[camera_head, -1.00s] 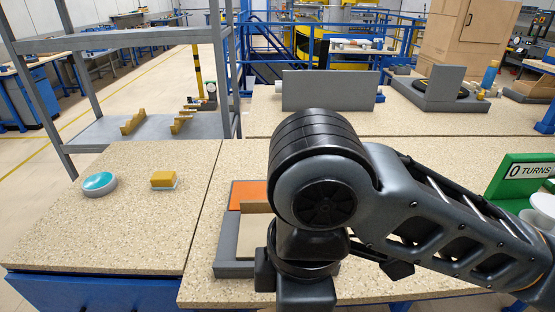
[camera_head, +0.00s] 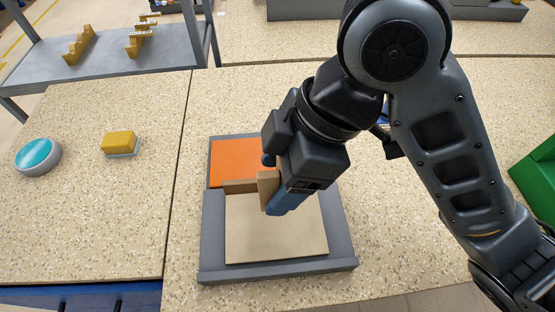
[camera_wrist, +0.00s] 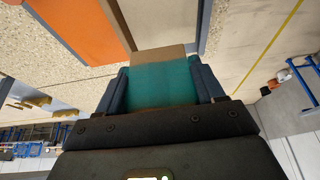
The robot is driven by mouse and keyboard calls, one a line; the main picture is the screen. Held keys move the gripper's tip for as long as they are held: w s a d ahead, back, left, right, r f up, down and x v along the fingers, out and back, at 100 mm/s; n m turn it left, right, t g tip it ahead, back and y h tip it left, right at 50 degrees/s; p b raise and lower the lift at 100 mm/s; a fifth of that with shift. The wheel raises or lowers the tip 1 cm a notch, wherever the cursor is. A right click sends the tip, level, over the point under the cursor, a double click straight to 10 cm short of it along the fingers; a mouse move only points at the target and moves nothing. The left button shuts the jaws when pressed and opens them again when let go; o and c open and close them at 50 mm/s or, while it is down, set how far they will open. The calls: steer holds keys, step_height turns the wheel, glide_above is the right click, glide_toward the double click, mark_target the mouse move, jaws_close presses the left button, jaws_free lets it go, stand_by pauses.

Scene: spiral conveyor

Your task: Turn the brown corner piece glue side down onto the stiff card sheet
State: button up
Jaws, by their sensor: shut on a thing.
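My gripper (camera_head: 277,181) is shut on a brown corner piece (camera_head: 267,187) above the far part of the stiff card sheet (camera_head: 275,232) in the head view. The piece is upright between the blue fingers; whether it touches the card, I cannot tell. In the wrist view, my gripper (camera_wrist: 160,85) has a finger on each side of a teal face (camera_wrist: 160,88), with a brown part (camera_wrist: 158,54) beyond it. The teal face may be the glue side. The beige card lies flat in a grey tray (camera_head: 213,230). My gripper hides part of the card's far right side.
An orange panel (camera_head: 234,160) lies at the tray's far end, with a brown strip (camera_head: 240,187) along its near edge. A yellow block (camera_head: 119,142) and a teal-topped round button (camera_head: 38,155) stand on the left table.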

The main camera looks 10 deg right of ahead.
step_height(320, 180, down, 8)
steer(key=shift+f+b, duration=0.2)
steer(key=shift+b, duration=0.9)
steer(key=shift+f+b, duration=0.65)
steer(key=shift+f, duration=0.2)
steer(key=o, duration=1.6)
steer(key=shift+p+v, duration=0.55)
steer(key=shift+v, duration=3.35)
